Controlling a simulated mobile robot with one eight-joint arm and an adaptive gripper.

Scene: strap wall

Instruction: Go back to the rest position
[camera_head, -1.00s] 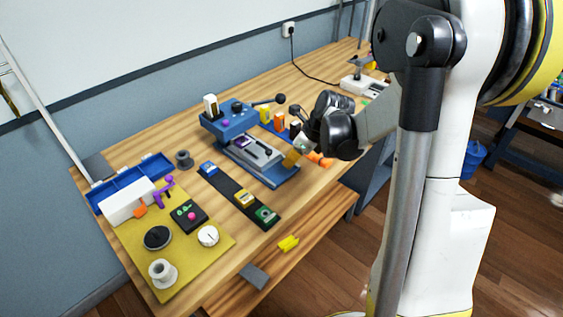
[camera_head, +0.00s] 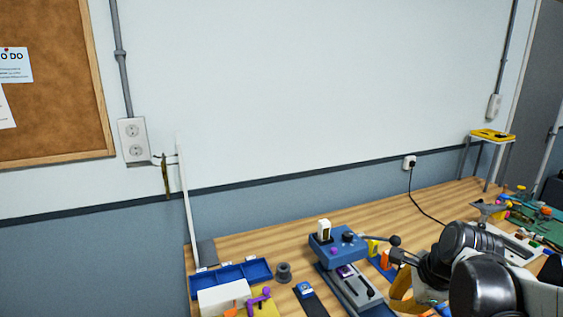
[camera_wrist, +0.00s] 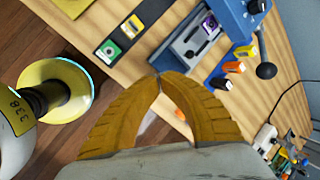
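My gripper shows at the lower right of the head view (camera_head: 403,292), over the bench's front part, beside the blue press-like device (camera_head: 336,245). In the wrist view its two tan fingers (camera_wrist: 159,76) curve together and their tips meet, with nothing seen held between them. Below the tips are the bench edge and the grey slide of the blue device (camera_wrist: 190,42). My arm's dark joints hide part of the bench at the right of the head view.
The wooden bench (camera_head: 300,240) holds a blue tray (camera_head: 245,272), a grey spool (camera_head: 284,272) and a dark strip with coloured blocks (camera_wrist: 134,22). A lever with a black knob (camera_wrist: 266,71) stands near the fingers. A wall outlet (camera_head: 133,140) and corkboard are behind.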

